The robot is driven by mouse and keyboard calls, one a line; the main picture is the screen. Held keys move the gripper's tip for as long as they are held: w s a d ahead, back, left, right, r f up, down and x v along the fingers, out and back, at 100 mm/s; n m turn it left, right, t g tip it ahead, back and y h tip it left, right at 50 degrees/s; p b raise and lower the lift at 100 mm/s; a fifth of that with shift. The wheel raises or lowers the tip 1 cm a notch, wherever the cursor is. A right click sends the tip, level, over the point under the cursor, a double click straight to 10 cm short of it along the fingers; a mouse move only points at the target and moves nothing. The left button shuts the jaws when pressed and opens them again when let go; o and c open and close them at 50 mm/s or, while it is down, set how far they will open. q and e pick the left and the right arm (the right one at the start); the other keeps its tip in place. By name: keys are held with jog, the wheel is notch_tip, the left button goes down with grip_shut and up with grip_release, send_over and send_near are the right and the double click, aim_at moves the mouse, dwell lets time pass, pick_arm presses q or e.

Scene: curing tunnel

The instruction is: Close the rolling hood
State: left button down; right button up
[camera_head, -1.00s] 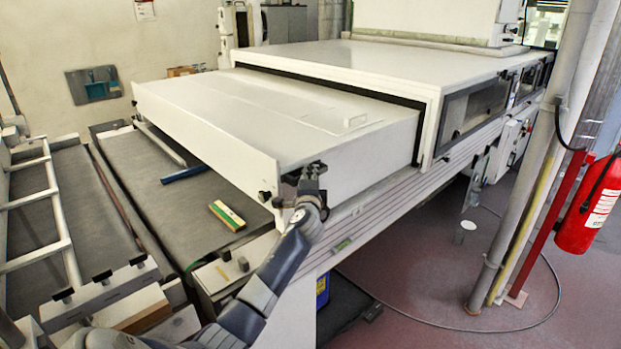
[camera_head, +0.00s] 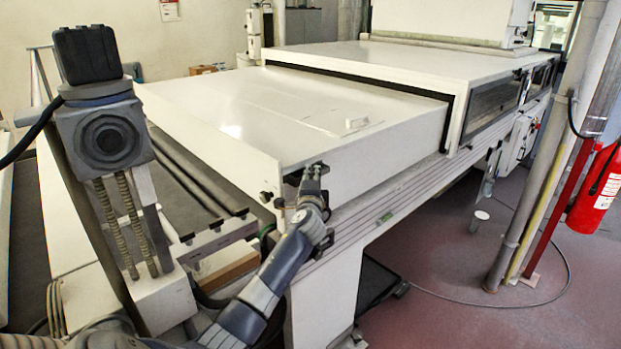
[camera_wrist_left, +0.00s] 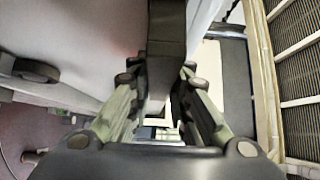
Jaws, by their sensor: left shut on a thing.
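The rolling hood (camera_head: 215,105) is a long white cover. It extends out of the white tunnel housing (camera_head: 400,58) toward the lower left, over the grey bed. My left gripper (camera_head: 314,172) is at the hood's near right corner, beside its end panel. In the left wrist view my left gripper (camera_wrist_left: 160,100) is shut on a dark bar-like handle (camera_wrist_left: 167,35) that runs between its fingers. The exact join of handle and hood is hidden by the gripper. My right gripper is not in view.
A black and grey block-shaped unit (camera_head: 100,125) with springs stands in the left foreground. A grey pipe post (camera_head: 540,165) and a red fire extinguisher (camera_head: 597,190) stand at the right. The reddish floor (camera_head: 440,285) beside the machine is mostly clear.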

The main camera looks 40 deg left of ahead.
pick_arm(q)
jog(key=shift+f, duration=0.15)
jog(key=c, duration=1.5)
grip_release()
jog(key=shift+s, duration=0.25)
jog(key=v, duration=1.2)
jog(key=shift+a, duration=0.1)
